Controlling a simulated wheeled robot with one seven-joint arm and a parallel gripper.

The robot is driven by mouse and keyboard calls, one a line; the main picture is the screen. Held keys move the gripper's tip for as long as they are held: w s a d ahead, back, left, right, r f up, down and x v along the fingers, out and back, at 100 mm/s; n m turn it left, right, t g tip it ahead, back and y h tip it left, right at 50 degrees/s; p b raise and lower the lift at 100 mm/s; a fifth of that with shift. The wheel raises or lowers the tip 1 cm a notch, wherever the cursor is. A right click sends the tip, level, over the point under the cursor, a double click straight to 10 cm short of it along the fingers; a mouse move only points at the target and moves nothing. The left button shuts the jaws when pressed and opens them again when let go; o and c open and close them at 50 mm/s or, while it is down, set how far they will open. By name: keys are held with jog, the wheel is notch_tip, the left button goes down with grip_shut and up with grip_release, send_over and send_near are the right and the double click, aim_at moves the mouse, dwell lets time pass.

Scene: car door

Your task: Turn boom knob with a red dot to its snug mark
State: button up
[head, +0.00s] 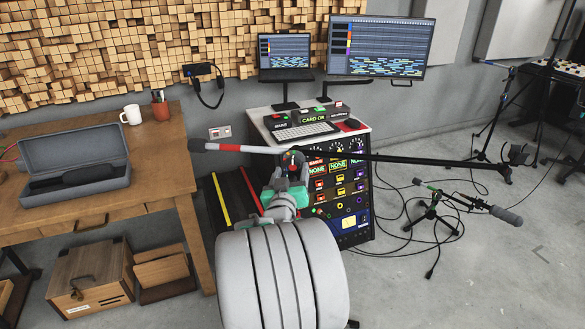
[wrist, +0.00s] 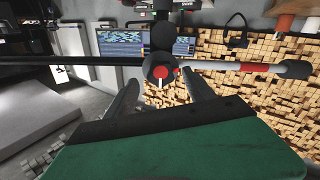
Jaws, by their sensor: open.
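The boom (head: 400,157) is a long dark pole lying across the picture in the head view, with a red and white end at the left. In the wrist view the boom (wrist: 110,62) also runs across, its striped end at the right. The knob with the red dot (wrist: 162,72) is dark and round, at the middle of the boom in the wrist view. My gripper (wrist: 163,84) is open, with one grey finger on each side of the knob. I cannot tell whether they touch it. In the head view my gripper (head: 290,168) hides most of the knob. I make out no snug mark.
A rack of audio gear (head: 345,190) stands behind my gripper, with screens above it. A wooden table (head: 165,150) with an open grey case (head: 75,165) is at the left. A small microphone stand (head: 435,212) and loose cables lie on the floor at the right.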

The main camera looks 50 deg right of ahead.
aim_at(293, 164)
jog(key=shift+x, duration=1.45)
jog(key=shift+c, duration=0.4)
grip_shut()
